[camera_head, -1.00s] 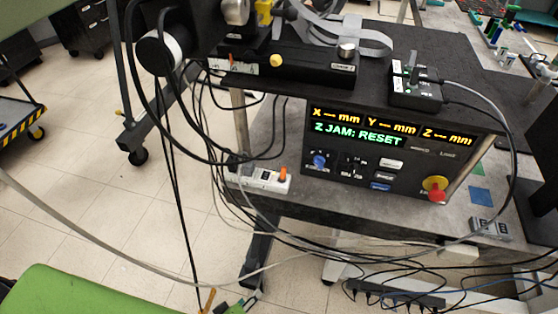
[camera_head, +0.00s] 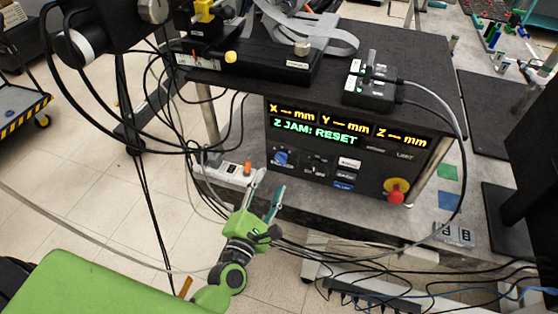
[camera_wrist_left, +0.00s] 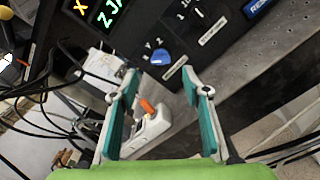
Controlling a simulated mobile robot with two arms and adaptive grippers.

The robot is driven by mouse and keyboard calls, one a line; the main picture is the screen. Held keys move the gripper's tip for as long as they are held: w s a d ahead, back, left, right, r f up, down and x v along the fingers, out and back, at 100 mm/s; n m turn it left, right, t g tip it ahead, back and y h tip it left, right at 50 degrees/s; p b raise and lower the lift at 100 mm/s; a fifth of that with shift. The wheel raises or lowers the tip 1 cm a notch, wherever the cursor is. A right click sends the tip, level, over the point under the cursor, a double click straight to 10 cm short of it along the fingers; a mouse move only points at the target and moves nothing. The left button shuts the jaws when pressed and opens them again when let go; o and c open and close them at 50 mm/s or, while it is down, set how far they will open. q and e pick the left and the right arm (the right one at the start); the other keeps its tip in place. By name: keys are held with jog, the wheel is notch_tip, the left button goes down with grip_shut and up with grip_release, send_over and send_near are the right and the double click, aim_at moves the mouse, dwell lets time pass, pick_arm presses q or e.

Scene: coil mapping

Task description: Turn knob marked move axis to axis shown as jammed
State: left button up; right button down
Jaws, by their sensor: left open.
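The black control panel (camera_head: 300,168) stands under the shelf. Its display (camera_head: 314,131) reads "Z JAM: RESET" in green under yellow X, Y and Z fields. A blue knob (camera_head: 281,157) sits at the panel's left; in the left wrist view the blue knob (camera_wrist_left: 160,58) shows with small X, Y, Z letters around it. My left gripper (camera_head: 268,183) is open and empty, below and in front of the knob. In the left wrist view its teal-padded fingers (camera_wrist_left: 157,92) are spread apart, with the knob beyond them. My right gripper is not in view.
A white power strip (camera_head: 226,172) with an orange switch lies left of the panel. A red emergency button (camera_head: 396,191) is at the panel's right. Black and grey cables hang at the left and below the table. A black box with switches (camera_head: 371,84) sits on the shelf.

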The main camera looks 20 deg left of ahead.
aim_at(280, 161)
pick_arm(q)
jog(key=w+p, duration=0.1)
jog(key=w, duration=0.7)
jog(key=shift+w+d, duration=0.2)
jog(key=c, duration=1.1)
